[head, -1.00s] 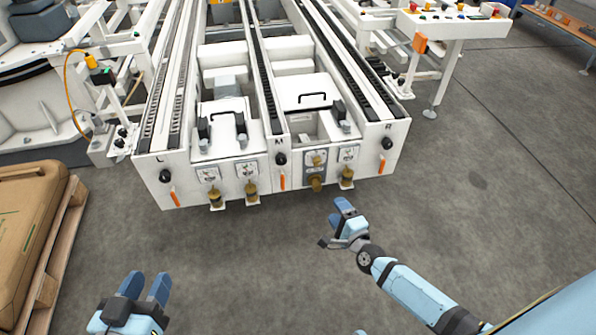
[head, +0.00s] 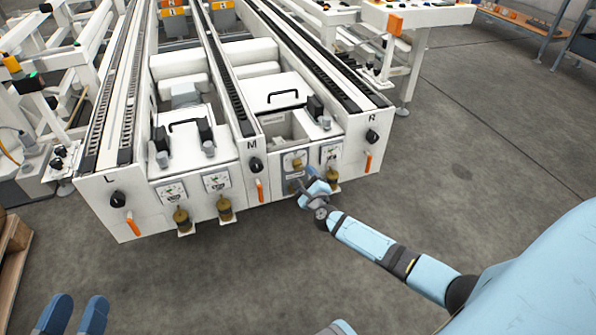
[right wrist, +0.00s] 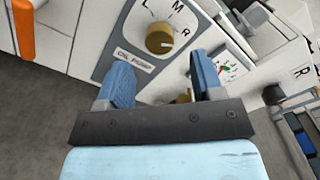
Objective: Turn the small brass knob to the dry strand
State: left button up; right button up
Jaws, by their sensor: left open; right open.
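The small brass knob (right wrist: 160,38) sits on a white dial lettered L, M and R, above an "OIL PUMP" label; I cannot tell which letter it points to. In the head view the knob (head: 298,163) is on the machine's front, below the M and R lanes. My right gripper (head: 307,181) is open and empty close to that panel. In the right wrist view its fingertips (right wrist: 160,68) are spread below the knob, apart from it. My left gripper (head: 75,305) is open and empty at bottom left. Gauges (head: 172,192), (head: 217,183) and (head: 330,153) are too small to read.
Brass cups (head: 182,220), (head: 225,208) stick out below the gauges. Orange levers (head: 132,228), (head: 260,191), (head: 368,162) and black knobs (head: 118,200) sit on the white machine front (head: 100,190). A pallet (head: 14,250) stands at left. The grey floor (head: 480,150) is clear at right.

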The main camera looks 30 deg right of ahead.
aim_at(299, 167)
jog(key=b+x, duration=0.1)
jog(key=x, duration=0.3)
jog(key=shift+w+f, duration=0.15)
jog(key=shift+w, duration=0.2)
pick_arm(q)
jog(key=shift+w+a+r+m+t+h+b, duration=0.3)
jog(key=shift+w+a+m+t+b, duration=0.15)
jog(key=shift+m, duration=0.35)
pick_arm(e)
jog(key=shift+w+d, duration=0.2)
jog(key=shift+w, duration=0.4)
pick_arm(q)
jog(key=shift+d, duration=0.1)
pick_arm(e)
jog(key=c, duration=0.9)
